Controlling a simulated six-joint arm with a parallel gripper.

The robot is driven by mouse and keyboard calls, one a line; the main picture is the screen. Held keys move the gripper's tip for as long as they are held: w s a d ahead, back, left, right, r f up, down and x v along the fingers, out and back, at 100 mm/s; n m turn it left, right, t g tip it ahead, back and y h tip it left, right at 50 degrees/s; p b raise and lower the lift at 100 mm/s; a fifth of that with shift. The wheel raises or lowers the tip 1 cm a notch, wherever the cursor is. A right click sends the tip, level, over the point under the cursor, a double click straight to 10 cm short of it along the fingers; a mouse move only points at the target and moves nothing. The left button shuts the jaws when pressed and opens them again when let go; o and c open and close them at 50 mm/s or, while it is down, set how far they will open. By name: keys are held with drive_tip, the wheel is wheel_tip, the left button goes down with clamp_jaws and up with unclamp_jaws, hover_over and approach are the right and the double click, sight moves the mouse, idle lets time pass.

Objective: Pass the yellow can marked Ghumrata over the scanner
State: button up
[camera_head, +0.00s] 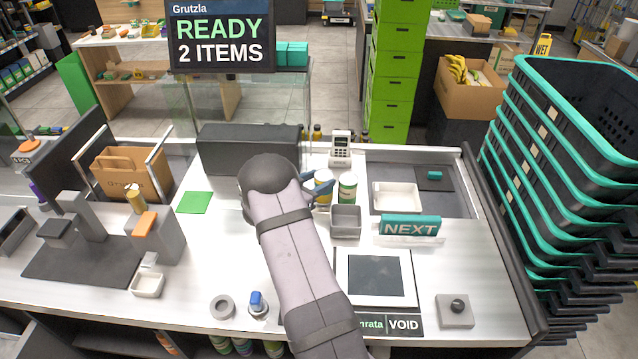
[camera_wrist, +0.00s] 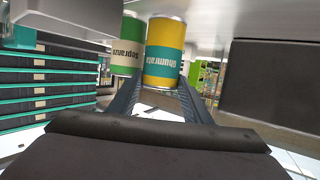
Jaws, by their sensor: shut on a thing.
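The yellow can (camera_head: 323,180) marked Ghumrata has a teal band and stands out in the wrist view (camera_wrist: 164,50), where its lettering shows upside down. My gripper (camera_head: 320,192) is shut on it, with one finger on each side in the wrist view (camera_wrist: 160,90). A flat white plate with a dark glass window (camera_head: 376,275), which looks like the scanner, lies in the counter to the right of my arm. The can is away from it, farther back. I cannot tell whether the can touches the counter.
A green-and-white can (camera_head: 348,188) stands close beside the yellow one; it also shows in the wrist view (camera_wrist: 129,45). A grey bin (camera_head: 346,222), a NEXT sign (camera_head: 410,226) and a card terminal (camera_head: 340,147) are near. A display (camera_head: 220,36) reads "READY 2 ITEMS".

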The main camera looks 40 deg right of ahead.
wheel_tip(320, 180, up, 17)
drive_tip(key=b, duration=0.3)
drive_tip(key=s+a+f+m+g+y+p, duration=0.1)
drive_tip(key=s+a+f+m+g+y, duration=0.1)
drive_tip(key=s, duration=0.6)
drive_tip(key=s+a+f+m+g+y+p, duration=0.1)
drive_tip(key=s+a+f+m+g+y, duration=0.1)
drive_tip(key=s+a+f+m+g, duration=0.2)
drive_tip(key=s+a+f+m+g+y+p, duration=0.1)
drive_tip(key=s+a+f+m+g+p, duration=0.1)
drive_tip(key=s+a+f+m+g, duration=0.2)
drive_tip(key=s+a+m+g, duration=0.1)
drive_tip(key=s+m+g, duration=0.2)
drive_tip(key=s, duration=0.4)
drive_tip(key=shift+s+a+g+y, duration=0.3)
drive_tip(key=shift+a+g+y, duration=0.1)
drive_tip(key=shift+g, duration=0.4)
drive_tip(key=shift+r, duration=0.1)
drive_tip(key=s+d+p, duration=0.4)
drive_tip(key=s+d, duration=0.3)
